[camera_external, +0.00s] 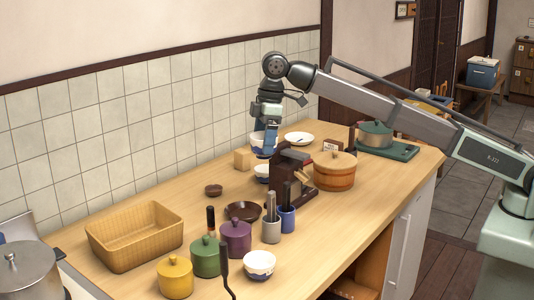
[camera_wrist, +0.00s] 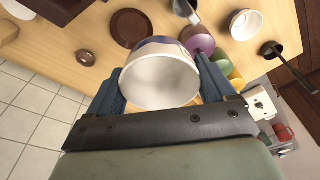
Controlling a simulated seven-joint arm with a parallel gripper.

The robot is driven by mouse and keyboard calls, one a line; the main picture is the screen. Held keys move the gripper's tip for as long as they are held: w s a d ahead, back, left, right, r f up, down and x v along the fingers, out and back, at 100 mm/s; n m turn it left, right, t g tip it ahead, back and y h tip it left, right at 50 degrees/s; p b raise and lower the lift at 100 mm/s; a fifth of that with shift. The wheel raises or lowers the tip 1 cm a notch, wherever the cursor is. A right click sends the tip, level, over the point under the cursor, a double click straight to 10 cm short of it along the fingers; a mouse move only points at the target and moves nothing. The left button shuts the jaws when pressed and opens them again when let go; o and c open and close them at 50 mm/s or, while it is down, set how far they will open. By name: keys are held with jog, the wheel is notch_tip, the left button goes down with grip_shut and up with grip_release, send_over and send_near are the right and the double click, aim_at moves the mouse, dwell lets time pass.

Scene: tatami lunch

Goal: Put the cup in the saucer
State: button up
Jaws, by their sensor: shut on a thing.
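My gripper (camera_external: 271,146) is shut on a white cup with a blue lower part (camera_external: 256,143) and holds it above the counter near the tiled wall. In the wrist view the cup (camera_wrist: 160,82) sits between the two fingers (camera_wrist: 160,90), with its pale inside facing the camera. A dark brown round saucer (camera_external: 243,211) lies on the counter nearer the front, apart from the cup; it likely also shows in the wrist view (camera_wrist: 131,27). A white shallow dish (camera_external: 299,138) lies to the right of my gripper.
A small brown dish (camera_external: 213,190), a white-blue bowl (camera_external: 262,171) and a dark brown stand (camera_external: 284,177) are nearby. Purple (camera_external: 235,238), green (camera_external: 205,257) and yellow (camera_external: 175,277) lidded pots stand in front. A wicker basket (camera_external: 134,237) is left, a wooden tub (camera_external: 334,172) right.

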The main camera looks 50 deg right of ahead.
jog(key=m, duration=0.2)
send_over(241, 215)
jog(key=shift+s+d+f, duration=0.1)
jog(key=shift+s+f, duration=0.05)
jog(key=shift+f, duration=5.2)
jog(key=shift+s+d+f, duration=0.1)
jog(key=shift+s+f, duration=0.05)
jog(key=shift+f, duration=5.2)
jog(key=shift+f, duration=0.15)
jog(key=o, duration=1)
jog(key=r, duration=0.4)
jog(key=s+d+r, duration=0.1)
jog(key=r, duration=0.7)
jog(key=shift+s+d, duration=0.15)
